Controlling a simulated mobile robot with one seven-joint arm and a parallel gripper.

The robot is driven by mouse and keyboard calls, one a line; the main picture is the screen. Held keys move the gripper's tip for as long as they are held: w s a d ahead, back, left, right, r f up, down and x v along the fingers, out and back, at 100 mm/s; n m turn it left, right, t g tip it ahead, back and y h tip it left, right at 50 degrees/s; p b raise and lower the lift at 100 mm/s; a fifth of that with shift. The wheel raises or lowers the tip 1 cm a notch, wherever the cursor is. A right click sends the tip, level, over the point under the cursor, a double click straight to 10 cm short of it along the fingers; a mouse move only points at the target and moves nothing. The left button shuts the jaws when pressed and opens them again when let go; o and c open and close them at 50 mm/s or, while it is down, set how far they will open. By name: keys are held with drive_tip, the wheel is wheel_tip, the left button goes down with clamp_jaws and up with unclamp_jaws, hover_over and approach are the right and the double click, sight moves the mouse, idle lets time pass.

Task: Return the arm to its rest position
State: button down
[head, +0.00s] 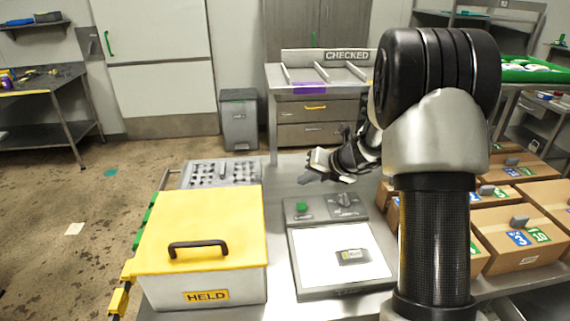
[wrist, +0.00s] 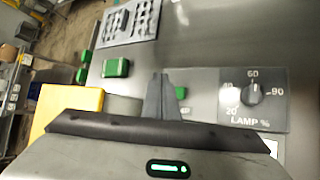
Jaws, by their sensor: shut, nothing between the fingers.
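My arm rises at the right of the head view, with its elbow high and its forearm partly hidden behind the upper links. My gripper (head: 308,178) hangs in the air above the steel bench, behind the lamp panel's knob box, pointing left. In the wrist view its fingers (wrist: 160,85) are together, with nothing between them. The lamp dial (wrist: 254,92) shows right of the fingers in that view. A small dark labelled item (head: 352,257) lies on the lit white panel (head: 318,246), apart from the gripper.
A yellow-lidded HELD box (head: 205,225) stands left of the panel. A slotted grey tray (head: 222,173) lies behind it. Cardboard cartons (head: 520,238) crowd the right, near my arm. The CHECKED rack (head: 322,72) stands at the back. A grey bin (head: 239,118) is on the floor.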

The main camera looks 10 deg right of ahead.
drive_tip(key=s+a+r+n+g+p, duration=0.1)
drive_tip(key=s+a+r+n+p, duration=0.15)
drive_tip(key=s+r+n, duration=0.6)
drive_tip(key=s+a+r+n+g+p, duration=0.1)
drive_tip(key=s+a+r+n, duration=0.3)
drive_tip(key=s+r+n, duration=0.45)
drive_tip(key=s+d+r+n+h+p, duration=0.1)
drive_tip(key=s+d+r+n+h, duration=0.1)
drive_tip(key=s+n, duration=0.8)
drive_tip(key=s+d+r+n+h+p, duration=0.2)
drive_tip(key=s+d+r+n+h, duration=0.1)
drive_tip(key=s+n, duration=0.7)
drive_tip(key=shift+d+r+n, duration=0.2)
drive_tip(key=shift+d+n, duration=0.2)
idle(0.6)
